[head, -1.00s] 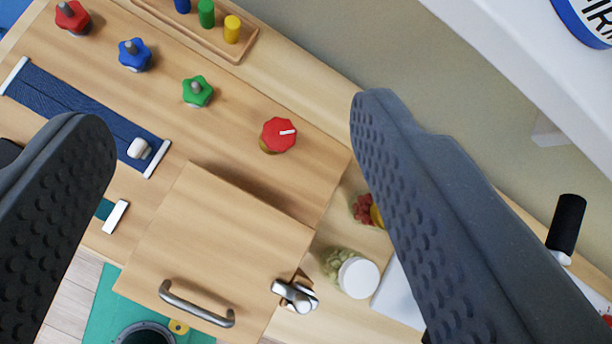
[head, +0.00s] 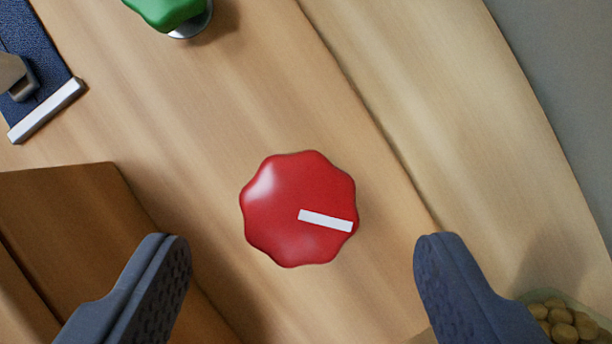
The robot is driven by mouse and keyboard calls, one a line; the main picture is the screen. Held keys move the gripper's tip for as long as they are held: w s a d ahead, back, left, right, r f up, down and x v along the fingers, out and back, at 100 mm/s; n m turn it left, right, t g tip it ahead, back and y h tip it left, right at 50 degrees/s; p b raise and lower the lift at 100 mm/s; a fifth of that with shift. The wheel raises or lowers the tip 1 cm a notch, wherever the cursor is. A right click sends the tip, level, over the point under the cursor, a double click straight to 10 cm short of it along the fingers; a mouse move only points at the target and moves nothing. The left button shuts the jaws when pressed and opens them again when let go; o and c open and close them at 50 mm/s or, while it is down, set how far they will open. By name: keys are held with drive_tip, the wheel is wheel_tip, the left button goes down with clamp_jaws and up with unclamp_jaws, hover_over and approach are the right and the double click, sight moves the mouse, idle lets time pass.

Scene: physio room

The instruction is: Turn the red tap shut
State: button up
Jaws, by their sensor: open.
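The red tap (head: 285,200) is a scalloped round knob in the middle of the head view, on a wooden panel. A white mark on its face runs from near the centre toward the right edge, tilted slightly down. My gripper (head: 302,245) is open, with one dark ridged finger at lower left and one at lower right. The fingertips are well apart, and in the picture they lie either side of and just below the knob. Neither finger appears to touch it. The tap's stem is hidden under the knob.
A green knob (head: 167,10) is at the upper left. A blue fabric strip with a metal end bar (head: 47,110) is at the left. A raised wooden panel (head: 75,215) lies behind the left finger. A jar of tan pieces (head: 562,322) is beside the right finger.

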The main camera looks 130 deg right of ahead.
sight(300, 206)
drive_tip(key=x, duration=0.4)
drive_tip(key=c, duration=1)
